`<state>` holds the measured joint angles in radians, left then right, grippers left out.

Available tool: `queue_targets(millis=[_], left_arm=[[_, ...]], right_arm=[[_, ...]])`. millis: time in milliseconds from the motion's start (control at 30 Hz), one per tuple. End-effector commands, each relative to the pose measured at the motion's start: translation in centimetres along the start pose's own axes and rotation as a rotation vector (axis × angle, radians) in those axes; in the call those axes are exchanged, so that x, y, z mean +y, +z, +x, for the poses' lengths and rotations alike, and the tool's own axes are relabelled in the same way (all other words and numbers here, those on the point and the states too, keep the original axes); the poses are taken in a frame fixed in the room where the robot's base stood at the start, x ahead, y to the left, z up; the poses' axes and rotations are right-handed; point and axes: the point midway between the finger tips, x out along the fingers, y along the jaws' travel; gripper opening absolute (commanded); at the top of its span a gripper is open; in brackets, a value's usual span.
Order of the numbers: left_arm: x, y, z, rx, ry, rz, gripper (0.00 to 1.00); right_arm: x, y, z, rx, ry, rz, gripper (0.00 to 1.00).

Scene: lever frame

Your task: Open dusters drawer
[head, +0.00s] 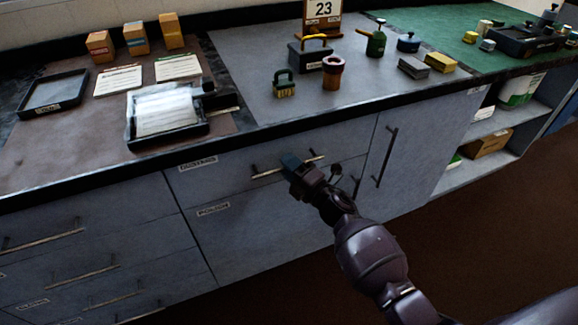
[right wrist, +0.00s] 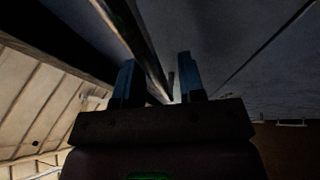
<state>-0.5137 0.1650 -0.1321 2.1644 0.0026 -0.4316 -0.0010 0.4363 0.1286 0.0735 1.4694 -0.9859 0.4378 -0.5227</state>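The top drawer (head: 230,170) under the middle of the counter has a small label, too blurred to read surely, and a long bar handle (head: 266,173). Its front looks flush with the cabinet. My right gripper (head: 291,161) is at the middle of this handle in the head view. In the right wrist view my right gripper (right wrist: 157,78) has its two fingers apart, and the handle bar (right wrist: 138,40) runs between them with gaps visible. The fingers do not look closed on the bar. My left gripper is not in view.
A lower drawer (head: 240,235) lies beneath, and a cupboard door (head: 405,155) with a vertical handle stands to the right. The counter above holds a tray of paper (head: 205,125), stamps and small boxes. The brown floor (head: 490,230) is clear at the right.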

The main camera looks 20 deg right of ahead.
Motion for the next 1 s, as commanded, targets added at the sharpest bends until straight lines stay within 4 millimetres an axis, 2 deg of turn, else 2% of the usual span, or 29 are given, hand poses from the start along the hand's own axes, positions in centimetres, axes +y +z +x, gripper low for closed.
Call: queue_targets(millis=[233,467,1000], left_arm=[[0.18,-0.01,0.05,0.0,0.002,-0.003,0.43],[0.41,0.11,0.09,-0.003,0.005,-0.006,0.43],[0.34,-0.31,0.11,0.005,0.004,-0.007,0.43]], right_arm=[[0.01,-0.01,0.04,0.0,0.0,0.0,0.35],[0.0,-0.01,0.02,0.0,0.0,0.0,0.0],[0.09,-0.23,-0.59,0.0,-0.002,0.0,0.0]])
